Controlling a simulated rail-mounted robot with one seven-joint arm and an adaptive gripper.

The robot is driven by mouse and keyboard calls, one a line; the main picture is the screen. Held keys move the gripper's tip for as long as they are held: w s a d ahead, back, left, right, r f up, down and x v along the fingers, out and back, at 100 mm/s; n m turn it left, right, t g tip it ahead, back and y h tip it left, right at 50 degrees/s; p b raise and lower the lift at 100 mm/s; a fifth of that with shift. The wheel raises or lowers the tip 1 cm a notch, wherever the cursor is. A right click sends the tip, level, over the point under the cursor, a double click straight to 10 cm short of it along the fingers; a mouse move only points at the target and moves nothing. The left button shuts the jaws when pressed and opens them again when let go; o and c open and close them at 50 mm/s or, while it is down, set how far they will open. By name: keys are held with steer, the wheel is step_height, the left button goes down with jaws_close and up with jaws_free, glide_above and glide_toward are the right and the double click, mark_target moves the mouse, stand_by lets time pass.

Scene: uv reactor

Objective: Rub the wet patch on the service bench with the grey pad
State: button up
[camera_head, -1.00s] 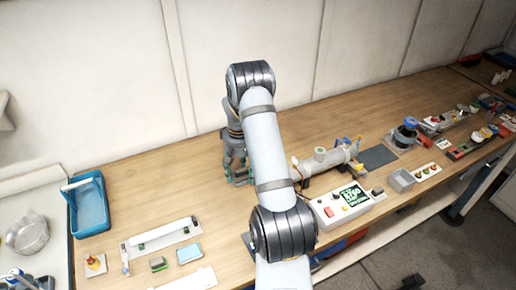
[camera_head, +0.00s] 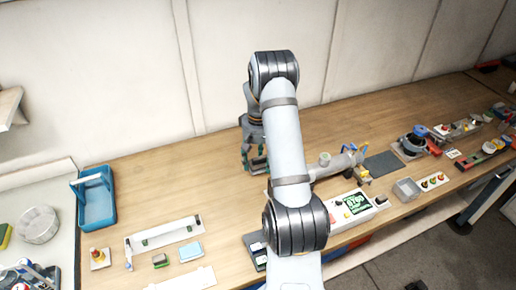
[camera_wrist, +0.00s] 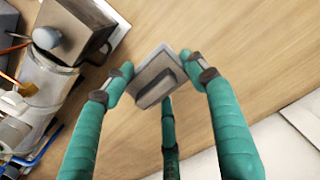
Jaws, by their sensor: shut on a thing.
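The grey pad (camera_wrist: 157,76) is a flat grey block with a darker raised grip, in the wrist view. My gripper (camera_wrist: 160,78) has teal fingers closed around it. Bench wood shows around the pad; I cannot tell whether it touches the bench. In the head view my gripper (camera_head: 256,160) is over the back of the service bench (camera_head: 215,165), left of the reactor tube, partly hidden behind my arm. The pad cannot be made out there. I cannot pick out the wet patch in either view.
Right of my gripper are the reactor tube (camera_head: 335,163), a control box (camera_head: 356,208) with a green display and a dark mat (camera_head: 383,163). A blue tray (camera_head: 97,205) stands at the left. The bench between tray and gripper is clear. The wall is behind.

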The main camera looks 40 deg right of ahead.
steer(key=shift+r+p, duration=0.9)
steer(key=shift+r, duration=0.75)
